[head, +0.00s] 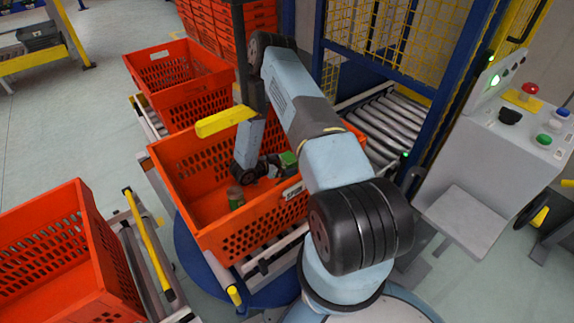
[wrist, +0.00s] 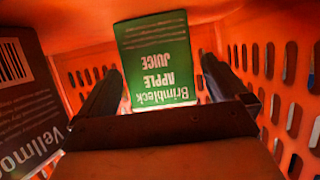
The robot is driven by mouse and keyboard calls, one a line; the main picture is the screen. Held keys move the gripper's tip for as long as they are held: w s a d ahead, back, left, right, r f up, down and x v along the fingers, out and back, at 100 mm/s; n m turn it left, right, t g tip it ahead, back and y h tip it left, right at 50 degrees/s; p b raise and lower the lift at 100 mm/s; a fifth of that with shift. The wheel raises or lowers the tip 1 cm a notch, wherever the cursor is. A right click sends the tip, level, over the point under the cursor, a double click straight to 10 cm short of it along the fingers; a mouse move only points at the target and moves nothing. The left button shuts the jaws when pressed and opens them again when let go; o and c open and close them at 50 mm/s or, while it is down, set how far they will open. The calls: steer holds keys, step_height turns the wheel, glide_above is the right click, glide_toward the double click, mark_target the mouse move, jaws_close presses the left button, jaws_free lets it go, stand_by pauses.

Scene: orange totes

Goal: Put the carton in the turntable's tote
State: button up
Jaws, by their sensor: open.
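A green-and-white carton marked Brimbleck Apple Juice (wrist: 158,62) shows in the wrist view, its print upside down. In the head view a green thing (head: 288,160), likely this carton, is inside the orange tote (head: 225,238) on the blue turntable (head: 195,258). My gripper (head: 266,166) reaches down inside that tote. In the wrist view my gripper (wrist: 160,92) is open, one finger on each side of the carton. I cannot tell whether the fingers touch it. The carton's lower end is hidden behind the gripper.
A dark pack with a barcode (wrist: 25,90) stands close on the left in the wrist view. A small green-and-brown item (head: 235,198) is in the turntable's tote. Other orange totes stand at left (head: 55,245) and behind (head: 185,75). A control box (head: 505,140) is at right.

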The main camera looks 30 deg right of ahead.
steer(key=v, duration=0.9)
steer(key=shift+a+r, duration=0.1)
steer(key=shift+a, duration=0.2)
steer(key=shift+r, duration=0.1)
